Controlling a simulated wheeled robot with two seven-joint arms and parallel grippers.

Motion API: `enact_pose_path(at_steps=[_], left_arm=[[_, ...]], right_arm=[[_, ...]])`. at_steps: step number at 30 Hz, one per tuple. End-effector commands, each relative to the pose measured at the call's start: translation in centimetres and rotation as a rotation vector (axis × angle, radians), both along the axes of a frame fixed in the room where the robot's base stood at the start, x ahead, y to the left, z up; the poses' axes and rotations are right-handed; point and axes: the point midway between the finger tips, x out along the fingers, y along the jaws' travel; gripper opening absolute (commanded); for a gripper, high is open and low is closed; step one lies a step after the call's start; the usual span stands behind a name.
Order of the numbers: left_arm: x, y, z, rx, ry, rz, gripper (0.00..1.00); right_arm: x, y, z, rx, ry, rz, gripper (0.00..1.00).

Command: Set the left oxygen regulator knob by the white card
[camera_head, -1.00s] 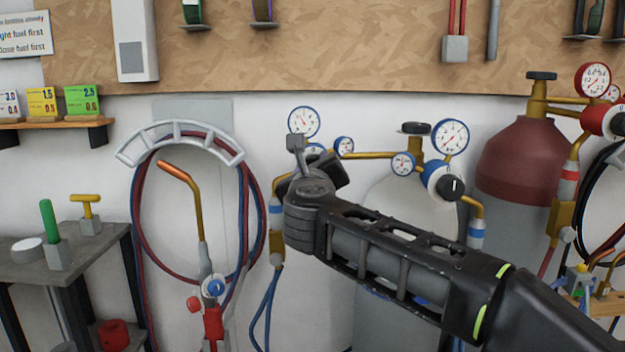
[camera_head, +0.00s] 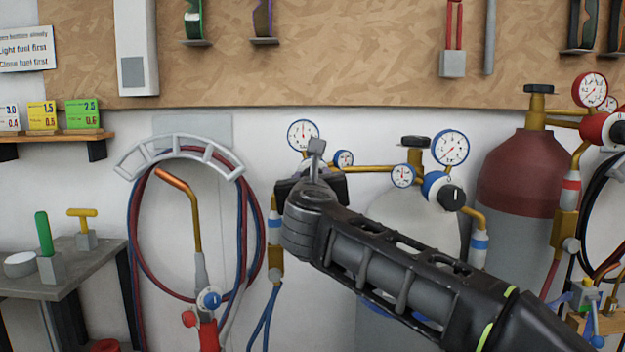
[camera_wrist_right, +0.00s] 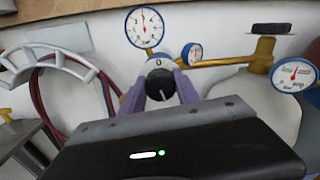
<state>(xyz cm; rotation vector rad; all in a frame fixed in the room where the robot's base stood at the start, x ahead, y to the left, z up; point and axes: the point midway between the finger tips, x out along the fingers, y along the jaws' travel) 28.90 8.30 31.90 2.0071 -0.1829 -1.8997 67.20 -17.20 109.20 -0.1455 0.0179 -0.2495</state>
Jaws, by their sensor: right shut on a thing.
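The left oxygen regulator knob (camera_wrist_right: 160,84) is black with a pale pointer line; in the right wrist view it sits between the purple fingers of my right gripper (camera_wrist_right: 160,90). The right gripper is shut on it. In the head view my right gripper (camera_head: 317,172) covers the knob. The large left gauge (camera_head: 303,135) shows above it, also in the wrist view (camera_wrist_right: 144,27), with its needle near straight up. A small gauge (camera_head: 343,159) is to the right. The white card (camera_head: 9,118) stands on the shelf, cut by the left edge, reading 3.0 and 0.4. My left gripper is out of view.
Yellow (camera_head: 42,116) and green (camera_head: 82,114) cards stand beside the white card. A second blue-ringed regulator knob (camera_head: 452,197) is on the right of the grey cylinder (camera_head: 415,220). A red cylinder (camera_head: 520,172) stands farther right. Hoses and a torch (camera_head: 200,270) hang at the left.

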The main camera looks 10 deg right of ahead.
Motion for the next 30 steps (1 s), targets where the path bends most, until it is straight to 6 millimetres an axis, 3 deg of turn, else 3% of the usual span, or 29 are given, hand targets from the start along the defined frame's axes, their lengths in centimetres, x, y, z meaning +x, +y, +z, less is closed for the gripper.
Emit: enact_pose_path(at_steps=[1, 2, 9, 20, 30], left_arm=[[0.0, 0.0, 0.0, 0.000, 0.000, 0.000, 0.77], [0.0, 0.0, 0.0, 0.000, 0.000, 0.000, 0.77], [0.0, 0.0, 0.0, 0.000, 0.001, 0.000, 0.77], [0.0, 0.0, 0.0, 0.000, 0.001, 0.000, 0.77], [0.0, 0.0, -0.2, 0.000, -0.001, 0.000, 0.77]], right_arm=[[0.1, 0.0, -0.2, 0.000, 0.004, -0.001, 0.00], [0.1, 0.0, -0.3, 0.000, 0.004, -0.001, 0.39], [0.0, 0.0, -0.1, -0.001, 0.002, 0.000, 0.58], [-0.4, 0.1, 0.0, -0.002, 0.001, 0.000, 0.59], [-5.1, 1.3, 0.0, -0.001, -0.001, 0.000, 0.59]])
